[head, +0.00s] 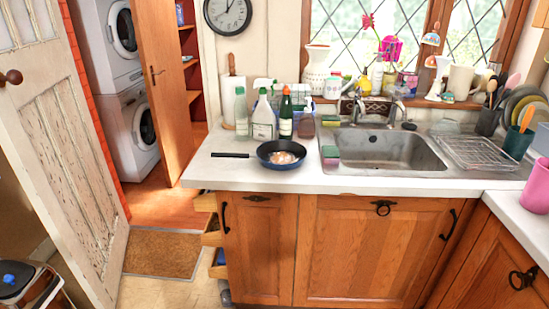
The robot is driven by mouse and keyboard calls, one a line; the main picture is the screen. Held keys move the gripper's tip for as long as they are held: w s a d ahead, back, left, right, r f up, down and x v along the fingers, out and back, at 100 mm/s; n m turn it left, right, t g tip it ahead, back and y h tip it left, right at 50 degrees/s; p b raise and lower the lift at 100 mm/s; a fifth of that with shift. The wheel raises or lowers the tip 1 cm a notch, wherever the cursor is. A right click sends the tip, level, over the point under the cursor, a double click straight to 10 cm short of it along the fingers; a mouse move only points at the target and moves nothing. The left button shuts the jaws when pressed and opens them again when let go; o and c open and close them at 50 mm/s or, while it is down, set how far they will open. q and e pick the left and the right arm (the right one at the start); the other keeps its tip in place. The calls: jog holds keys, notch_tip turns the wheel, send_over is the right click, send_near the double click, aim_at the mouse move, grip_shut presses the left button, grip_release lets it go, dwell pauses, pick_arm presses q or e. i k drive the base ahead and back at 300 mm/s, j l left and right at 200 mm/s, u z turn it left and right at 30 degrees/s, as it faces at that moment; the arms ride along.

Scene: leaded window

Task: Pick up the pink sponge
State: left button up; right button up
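Neither of my grippers shows in the head view.
A blue frying pan (264,160) with food in it stands left of the sponge, handle pointing left. Several bottles, including a green one (286,118), stand behind the pan. The metal sink (385,150) and a wire dish rack (475,152) are to the right.

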aim_at(331, 153)
jog(key=i+l+u, duration=0.65)
jog(key=l, duration=0.25)
